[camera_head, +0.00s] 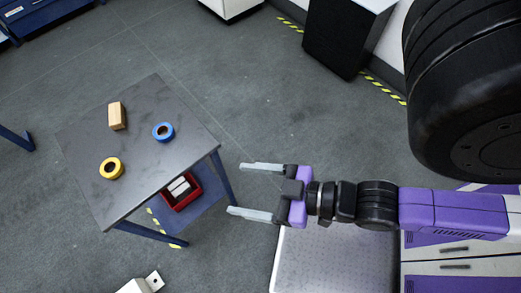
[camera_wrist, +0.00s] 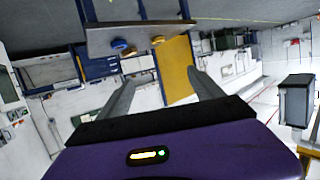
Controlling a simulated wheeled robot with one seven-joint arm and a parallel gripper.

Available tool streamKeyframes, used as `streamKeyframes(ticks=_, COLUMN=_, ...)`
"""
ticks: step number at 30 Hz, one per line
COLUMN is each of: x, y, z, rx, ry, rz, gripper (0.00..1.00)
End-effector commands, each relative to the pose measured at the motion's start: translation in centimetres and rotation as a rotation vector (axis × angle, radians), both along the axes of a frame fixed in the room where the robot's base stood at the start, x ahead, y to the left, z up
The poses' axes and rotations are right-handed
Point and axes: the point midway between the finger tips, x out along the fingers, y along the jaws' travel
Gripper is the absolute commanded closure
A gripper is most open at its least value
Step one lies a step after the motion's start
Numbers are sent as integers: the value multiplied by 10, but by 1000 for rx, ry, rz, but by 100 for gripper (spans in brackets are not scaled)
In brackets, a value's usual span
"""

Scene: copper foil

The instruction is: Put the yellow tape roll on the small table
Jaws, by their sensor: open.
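The yellow tape roll (camera_head: 111,168) lies flat on a grey-topped table (camera_head: 150,185) with blue legs, near its left front part. It also shows small in the upside-down wrist view (camera_wrist: 157,40). My gripper (camera_head: 236,188) is open and empty, to the right of this table and apart from it. Its two fingers point left towards the table and also show in the wrist view (camera_wrist: 160,80). I cannot tell whether this table is the small table of the task; no other clear small table shows in the head view.
A blue tape roll (camera_head: 163,131) and a wooden block (camera_head: 117,116) share the tabletop. A red bin (camera_head: 181,192) with pale items is beneath it. A dark box (camera_head: 342,35) stands at the back. A metal surface (camera_head: 335,262) lies below my arm. Open floor surrounds the table.

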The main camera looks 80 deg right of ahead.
Motion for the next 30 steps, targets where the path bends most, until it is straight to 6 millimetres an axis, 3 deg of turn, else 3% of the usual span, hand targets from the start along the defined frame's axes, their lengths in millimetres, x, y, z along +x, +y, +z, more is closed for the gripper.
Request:
streamKeyframes(ticks=3, x=-21, y=-3, z=19, rx=-11, ry=-13, rz=10, gripper=24)
streamKeyframes(ticks=7, x=-29, y=-5, z=30, rx=-16, ry=-27, rz=16, gripper=24)
streamKeyframes(ticks=27, x=-30, y=-5, z=31, rx=-16, ry=-29, rz=16, gripper=24)
streamKeyframes(ticks=30, x=-30, y=-5, z=31, rx=-16, ry=-29, rz=16, gripper=42)
